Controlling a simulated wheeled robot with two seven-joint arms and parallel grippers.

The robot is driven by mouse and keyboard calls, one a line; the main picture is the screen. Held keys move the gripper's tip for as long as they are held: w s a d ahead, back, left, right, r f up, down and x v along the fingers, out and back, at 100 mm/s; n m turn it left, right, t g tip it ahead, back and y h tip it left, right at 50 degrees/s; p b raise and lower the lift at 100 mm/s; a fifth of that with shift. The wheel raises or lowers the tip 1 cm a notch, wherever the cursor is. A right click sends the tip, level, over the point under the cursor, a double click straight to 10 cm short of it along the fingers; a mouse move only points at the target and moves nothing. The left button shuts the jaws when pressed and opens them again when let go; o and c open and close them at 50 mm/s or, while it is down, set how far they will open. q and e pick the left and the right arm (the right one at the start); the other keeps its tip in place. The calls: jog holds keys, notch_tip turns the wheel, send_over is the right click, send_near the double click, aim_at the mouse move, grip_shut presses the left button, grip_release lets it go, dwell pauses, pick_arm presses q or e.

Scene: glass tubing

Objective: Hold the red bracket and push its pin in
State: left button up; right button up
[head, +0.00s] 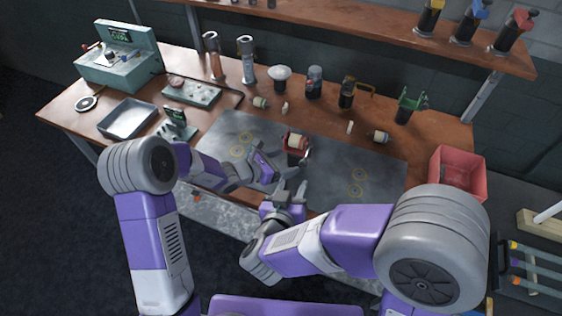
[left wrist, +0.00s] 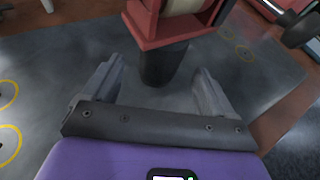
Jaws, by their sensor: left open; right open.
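The red bracket (head: 296,151) stands near the middle of the bench with a cream cylinder (head: 297,140) in it. In the left wrist view the bracket (left wrist: 160,41) is at the top, above a dark round post (left wrist: 163,64). My left gripper (head: 272,167) is open just left of and in front of the bracket. In its wrist view the fingers (left wrist: 156,82) are apart, with the post ahead between them and nothing gripped. My right gripper (head: 291,192) is open and empty, in front of the bracket. I cannot make out the pin clearly.
Grey mats (head: 372,172) with yellow rings lie either side of the bracket. Jars and bottles (head: 314,84) stand behind it. A pink-red bin (head: 458,170) is at the right, a metal tray (head: 127,119) at the left. A shelf (head: 380,33) runs above.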

aim_at(299, 158)
pick_arm(q)
jog(key=x, duration=0.7)
jog(key=shift+f, duration=0.1)
jog(key=c, duration=1.4)
jog(key=shift+o, duration=0.2)
pick_arm(e)
jog(key=c, duration=0.5)
jog(key=shift+s+a+m, duration=0.15)
jog(key=shift+m, duration=0.35)
jog(key=shift+c, duration=1.1)
jog(key=m, duration=0.2)
jog(key=s+m, duration=0.1)
jog(key=m, duration=0.1)
jog(key=a+m, duration=0.1)
jog(key=m, duration=0.1)
jog(key=shift+s+f+t, duration=0.2)
jog(key=shift+s+t, duration=0.1)
grip_shut()
jog(key=s+m, duration=0.1)
jog(key=m, duration=0.4)
jog(key=s+a+m+h, duration=0.1)
jog(key=m, duration=0.3)
jog(key=s+m, duration=0.1)
jog(key=m, duration=0.4)
jog(key=shift+s+a+f+m+t+h, duration=0.15)
jog(key=shift+s+a+m+t+h, duration=0.15)
jog(key=shift+s+t, duration=0.1)
